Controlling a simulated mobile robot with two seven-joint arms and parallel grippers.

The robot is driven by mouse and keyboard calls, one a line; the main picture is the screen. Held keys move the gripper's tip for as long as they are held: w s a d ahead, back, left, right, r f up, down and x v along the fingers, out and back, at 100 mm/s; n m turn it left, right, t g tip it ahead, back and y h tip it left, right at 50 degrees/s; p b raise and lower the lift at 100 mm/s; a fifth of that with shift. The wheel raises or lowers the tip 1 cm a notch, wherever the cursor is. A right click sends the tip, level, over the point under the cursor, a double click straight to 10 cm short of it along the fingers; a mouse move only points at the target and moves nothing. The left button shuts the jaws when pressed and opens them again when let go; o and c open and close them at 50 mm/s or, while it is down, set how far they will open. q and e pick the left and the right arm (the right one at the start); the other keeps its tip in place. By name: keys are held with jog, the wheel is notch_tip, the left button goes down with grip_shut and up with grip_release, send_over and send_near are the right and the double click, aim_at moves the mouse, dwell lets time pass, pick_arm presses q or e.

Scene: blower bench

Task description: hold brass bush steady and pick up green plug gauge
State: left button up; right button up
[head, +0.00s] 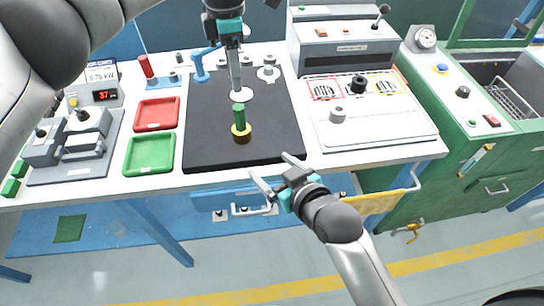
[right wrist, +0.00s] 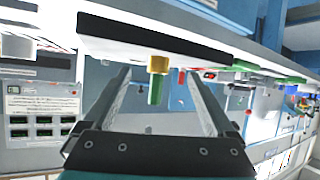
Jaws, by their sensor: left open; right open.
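The brass bush (head: 241,138) stands on the dark mat, with the green plug gauge (head: 239,113) upright in its top. The right wrist view, which is upside down, also shows the brass bush (right wrist: 160,63) and the green plug gauge (right wrist: 156,92), framed between my fingers. My left gripper (head: 236,88) is open and points down, just behind and above the plug gauge; its fingers overlap in this view. My right gripper (head: 270,166) is open and empty at the bench's front edge, in front and to the right of the bush. Neither gripper visibly touches the bush or gauge.
The dark mat (head: 205,125) has a blue stand (head: 202,68) and grey parts at the back. A red tray (head: 157,114) and green tray (head: 150,154) lie left; a grey fixture (head: 75,150) stands beyond. A white panel (head: 375,128) is right. The mat around the bush is clear.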

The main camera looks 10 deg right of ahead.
aim_at(246, 136)
jog(key=shift+t, duration=0.3)
jog(key=r+x, duration=0.1)
jog(key=x, duration=0.3)
jog(key=r+x, duration=0.1)
jog(key=x, duration=0.4)
jog(key=w+r+x, duration=0.1)
jog(key=x, duration=0.4)
jog(key=shift+w+a+f, duration=0.15)
jog(key=shift+w+a, duration=0.05)
jog(key=shift+a, duration=0.3)
jog(key=shift+c, duration=0.3)
